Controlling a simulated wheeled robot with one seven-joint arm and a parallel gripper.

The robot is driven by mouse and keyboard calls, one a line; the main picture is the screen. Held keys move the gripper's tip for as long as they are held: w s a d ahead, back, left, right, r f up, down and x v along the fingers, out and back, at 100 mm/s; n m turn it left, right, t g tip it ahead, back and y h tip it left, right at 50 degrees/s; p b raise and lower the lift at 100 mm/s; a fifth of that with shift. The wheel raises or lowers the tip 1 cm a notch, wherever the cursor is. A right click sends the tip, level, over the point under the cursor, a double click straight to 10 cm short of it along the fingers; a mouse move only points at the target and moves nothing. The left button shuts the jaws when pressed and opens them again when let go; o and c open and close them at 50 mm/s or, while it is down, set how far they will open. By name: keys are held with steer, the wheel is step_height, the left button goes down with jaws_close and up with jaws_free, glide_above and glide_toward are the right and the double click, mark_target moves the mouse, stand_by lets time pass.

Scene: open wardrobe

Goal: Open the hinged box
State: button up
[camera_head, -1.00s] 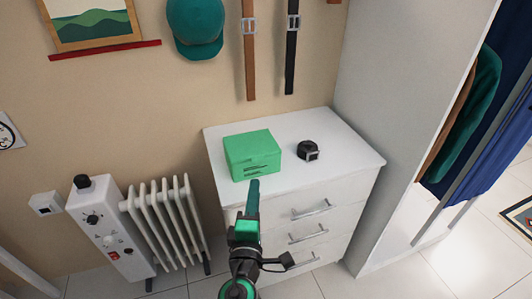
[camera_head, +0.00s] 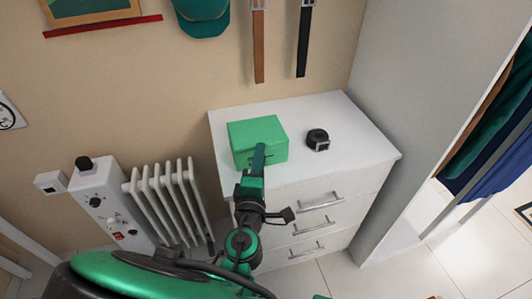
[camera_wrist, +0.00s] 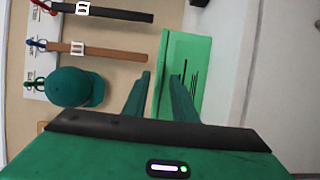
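The green hinged box (camera_head: 256,130) sits shut on top of the white chest of drawers (camera_head: 224,141). It has dark marks on its front face. My gripper (camera_head: 261,147) is in front of the box, with its fingers overlapping the front face in the head view. In the wrist view the gripper (camera_wrist: 160,76) has its two fingers spread apart. The box (camera_wrist: 195,50) appears sideways there, with its lid edge running between the fingers and the right finger over the front face. I cannot tell whether either finger touches the box. Nothing is held.
A black tape measure (camera_head: 318,139) lies right of the box. A white radiator (camera_head: 168,205) stands left of the chest. The open wardrobe (camera_head: 415,110) stands to the right. Belts (camera_head: 259,45) and a teal cap (camera_head: 203,16) hang on the wall behind.

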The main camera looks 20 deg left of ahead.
steer(key=shift+w+d, duration=0.15)
steer(key=shift+d, duration=0.05)
steer(key=shift+c, duration=0.6)
jaws_close()
steer(key=shift+d, duration=0.1)
steer(key=shift+w+d, duration=0.2)
steer(key=shift+d, duration=0.05)
